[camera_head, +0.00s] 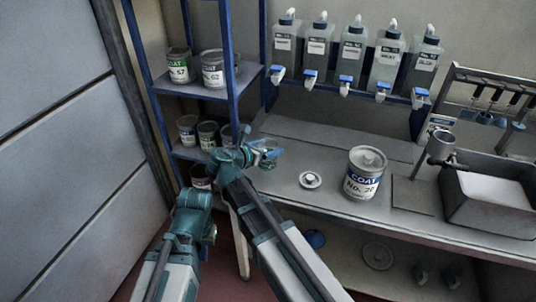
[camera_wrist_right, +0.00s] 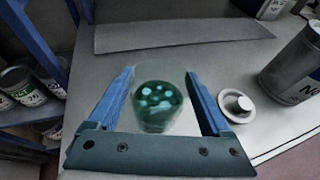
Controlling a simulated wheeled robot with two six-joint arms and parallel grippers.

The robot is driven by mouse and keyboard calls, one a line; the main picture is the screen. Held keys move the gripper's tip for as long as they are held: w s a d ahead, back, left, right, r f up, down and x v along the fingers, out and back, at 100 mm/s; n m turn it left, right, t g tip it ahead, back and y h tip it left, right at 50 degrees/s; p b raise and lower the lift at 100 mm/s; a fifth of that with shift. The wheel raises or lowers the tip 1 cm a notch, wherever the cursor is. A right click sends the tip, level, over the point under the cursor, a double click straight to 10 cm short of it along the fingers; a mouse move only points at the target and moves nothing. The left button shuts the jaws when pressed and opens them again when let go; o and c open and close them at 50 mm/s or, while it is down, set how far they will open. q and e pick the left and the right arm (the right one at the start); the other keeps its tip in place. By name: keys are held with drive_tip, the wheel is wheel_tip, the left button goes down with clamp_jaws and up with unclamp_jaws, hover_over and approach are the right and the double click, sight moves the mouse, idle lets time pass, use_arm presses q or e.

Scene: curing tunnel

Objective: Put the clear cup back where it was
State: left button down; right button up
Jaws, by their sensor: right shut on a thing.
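The clear cup (camera_wrist_right: 158,105) holds dark green content with pale spots. It sits between the two blue fingers of my right gripper (camera_wrist_right: 160,112) in the right wrist view, and the gripper is shut on it. In the head view the cup (camera_head: 266,158) shows small and partly covered by the blue fingers, over the left end of the bench. I cannot tell whether its base touches the bench. My left arm (camera_head: 190,222) is folded at the lower left of the head view, but its fingers cannot be made out.
A white lid-like disc (camera_head: 310,180) and a large COAT can (camera_head: 364,174) stand right of the cup on the bench (camera_head: 300,215). A blue-post shelf (camera_head: 200,92) with several cans is at left. Bottles (camera_head: 352,50) line the back; a grey basin (camera_head: 490,220) is at right.

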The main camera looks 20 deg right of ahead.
use_arm(q)
drive_tip(key=shift+f, duration=0.6)
use_arm(e)
drive_tip(key=shift+f, duration=0.55)
drive_tip(key=shift+f, duration=0.1)
drive_tip(key=shift+f+b, duration=0.15)
drive_tip(key=shift+b, duration=0.25)
use_arm(q)
drive_tip(key=shift+f, duration=0.15)
use_arm(e)
drive_tip(key=o, duration=1.3)
